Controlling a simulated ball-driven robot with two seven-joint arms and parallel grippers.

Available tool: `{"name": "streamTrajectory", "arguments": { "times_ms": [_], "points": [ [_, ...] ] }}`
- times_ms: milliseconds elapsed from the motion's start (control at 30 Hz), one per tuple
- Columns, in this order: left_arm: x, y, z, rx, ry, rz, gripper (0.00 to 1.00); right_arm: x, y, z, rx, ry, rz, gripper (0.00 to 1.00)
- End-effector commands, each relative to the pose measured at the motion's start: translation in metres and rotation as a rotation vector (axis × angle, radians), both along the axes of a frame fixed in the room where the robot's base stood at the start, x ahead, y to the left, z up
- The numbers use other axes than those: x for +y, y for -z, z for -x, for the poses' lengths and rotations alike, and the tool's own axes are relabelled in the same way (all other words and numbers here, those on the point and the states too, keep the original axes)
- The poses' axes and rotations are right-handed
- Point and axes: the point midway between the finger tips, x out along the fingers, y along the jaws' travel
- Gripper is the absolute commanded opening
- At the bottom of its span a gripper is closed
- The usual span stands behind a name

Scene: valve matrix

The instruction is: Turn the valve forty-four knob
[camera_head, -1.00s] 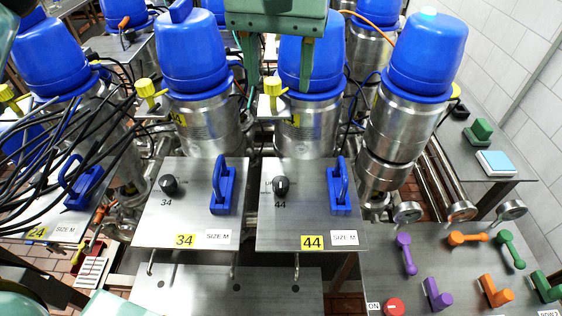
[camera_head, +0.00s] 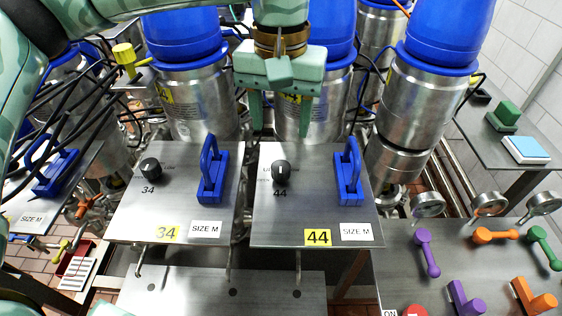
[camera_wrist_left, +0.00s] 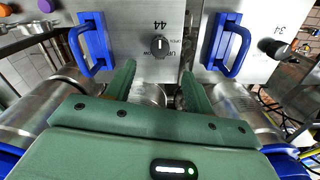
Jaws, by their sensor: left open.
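The valve forty-four knob (camera_head: 281,171) is a small black round knob on a grey metal plate (camera_head: 275,215) with a yellow "44" label (camera_head: 317,237). It also shows in the left wrist view (camera_wrist_left: 159,45), between and beyond the fingertips, with a light pointer line on it. My left gripper (camera_head: 281,132) is green and open, with its two fingers pointing down just behind the far edge of the plate. Nothing is between its fingers, and it is apart from the knob. My right gripper does not show.
A blue handle (camera_head: 348,178) stands on the plate right of the knob. The plate marked 34 (camera_head: 150,215) to the left has its own black knob (camera_head: 150,168) and blue handle (camera_head: 212,175). Steel cylinders with blue caps stand behind. Coloured levers (camera_head: 427,252) are at right.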

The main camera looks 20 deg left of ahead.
Motion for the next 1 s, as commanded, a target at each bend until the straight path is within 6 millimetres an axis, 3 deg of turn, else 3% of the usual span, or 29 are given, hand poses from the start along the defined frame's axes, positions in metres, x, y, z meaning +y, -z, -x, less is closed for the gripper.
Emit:
{"name": "streamTrajectory", "arguments": {
  "times_ms": [100, 333, 500, 800, 967, 1000],
  "points": [
    [0.000, 0.034, 0.001, 0.005, 0.001, 0.000, 0.54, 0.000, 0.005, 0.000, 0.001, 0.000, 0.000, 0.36],
    [0.000, 0.078, 0.001, 0.003, 0.001, 0.000, 0.54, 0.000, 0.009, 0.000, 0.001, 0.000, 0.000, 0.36],
    [0.000, 0.093, 0.000, 0.000, 0.000, 0.000, 0.54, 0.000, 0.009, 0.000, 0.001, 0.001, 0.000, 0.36],
    [0.000, 0.095, 0.000, -0.001, 0.000, 0.000, 0.54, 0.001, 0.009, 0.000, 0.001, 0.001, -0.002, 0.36],
    [0.000, 0.095, 0.000, -0.001, 0.000, 0.000, 0.12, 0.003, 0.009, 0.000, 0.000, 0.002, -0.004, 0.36],
    [0.000, 0.095, 0.000, -0.001, 0.000, 0.000, 0.09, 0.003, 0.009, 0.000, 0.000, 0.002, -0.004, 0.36]
  ]
}}
